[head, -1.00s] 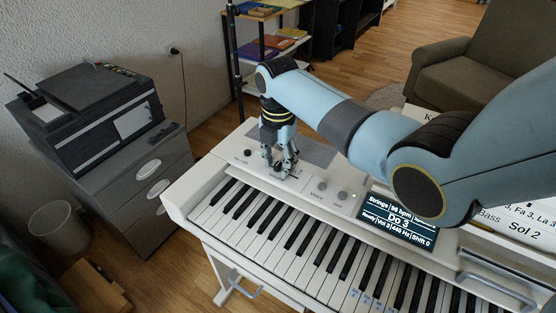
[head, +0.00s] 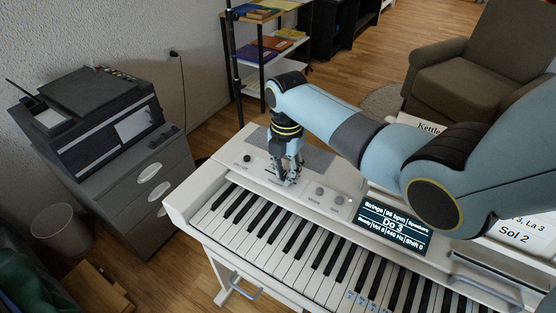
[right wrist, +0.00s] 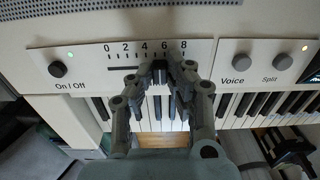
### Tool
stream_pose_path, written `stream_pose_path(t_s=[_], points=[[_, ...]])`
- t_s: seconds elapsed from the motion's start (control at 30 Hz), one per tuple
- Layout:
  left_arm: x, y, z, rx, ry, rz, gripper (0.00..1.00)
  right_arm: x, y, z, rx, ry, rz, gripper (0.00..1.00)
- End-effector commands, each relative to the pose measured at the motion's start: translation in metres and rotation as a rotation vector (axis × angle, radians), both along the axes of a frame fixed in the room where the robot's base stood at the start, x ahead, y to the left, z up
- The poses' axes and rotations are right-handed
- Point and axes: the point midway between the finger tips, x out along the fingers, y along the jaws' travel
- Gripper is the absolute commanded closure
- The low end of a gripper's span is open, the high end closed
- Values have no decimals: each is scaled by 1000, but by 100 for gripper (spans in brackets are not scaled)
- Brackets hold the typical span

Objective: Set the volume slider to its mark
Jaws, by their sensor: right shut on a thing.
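The volume slider's dark cap (right wrist: 160,70) sits near the 6 of a printed scale (right wrist: 145,47) running from 0 to 8, in the right wrist view. The slot (right wrist: 120,69) shows to the left of the cap. My right gripper (right wrist: 160,84) is shut on the cap, one finger on each side. In the head view, my right gripper (head: 288,182) points down on the white piano panel and hides the slider. Any special mark on the scale cannot be made out. My left gripper is not in view.
The On/Off knob (right wrist: 57,69) is left of the scale. The Voice knob (right wrist: 238,57) and Split knob (right wrist: 285,45) are to the right. The keys (head: 300,235) run along the piano's front. The lit display (head: 392,227) seems to read Vol 6.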

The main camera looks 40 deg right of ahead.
Motion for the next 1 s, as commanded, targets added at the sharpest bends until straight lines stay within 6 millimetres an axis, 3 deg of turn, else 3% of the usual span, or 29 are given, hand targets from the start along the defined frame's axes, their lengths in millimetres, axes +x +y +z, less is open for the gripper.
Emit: stream_pose_path(t_s=[0.03, 0.3, 0.33, 0.5, 0.8, 1.0], points=[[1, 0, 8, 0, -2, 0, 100, -5, -2, 4, 0, 2, -1, 100], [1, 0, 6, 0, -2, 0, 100, -5, -2, 0, 0, 0, 0, 100], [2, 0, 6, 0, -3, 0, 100, -5, -2, 0, 0, 0, 0, 83], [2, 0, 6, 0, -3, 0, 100, -5, -2, 0, 0, 0, 0, 62], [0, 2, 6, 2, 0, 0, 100, -5, -2, 3, 0, -1, 0, 62], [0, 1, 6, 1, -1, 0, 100, -4, -3, 32, -2, -4, 0, 62]])
